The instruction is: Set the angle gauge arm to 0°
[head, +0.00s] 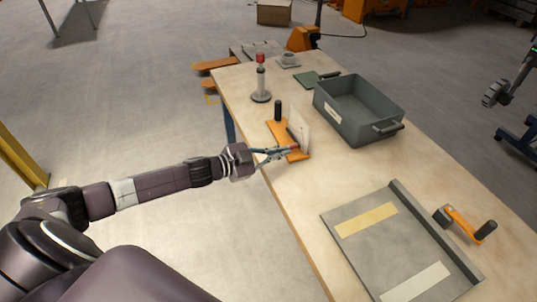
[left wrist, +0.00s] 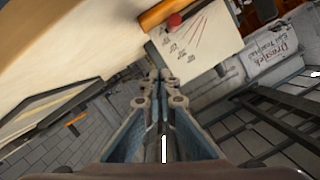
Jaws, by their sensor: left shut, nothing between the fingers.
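The angle gauge stands on an orange base (head: 275,130) near the table's left edge, with a black upright knob (head: 278,110) and a pale upright plate (head: 301,130). In the left wrist view the plate (left wrist: 197,42) shows red fan lines and small labels. A red tip (left wrist: 174,19) sits at the plate's edge beside an orange bar (left wrist: 160,14); which mark the gauge arm points to cannot be read. My left gripper (head: 286,151) is shut and empty, its tips close to the gauge's near end. Contact cannot be told. The right gripper is not in view.
A grey bin (head: 388,128) stands right of the gauge. A red-topped post (head: 261,85) stands behind it. A grey tray (head: 365,253) with two pale strips lies nearer, with an orange crank (head: 463,222) beside it. Bare tabletop (head: 335,178) lies between gauge and tray.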

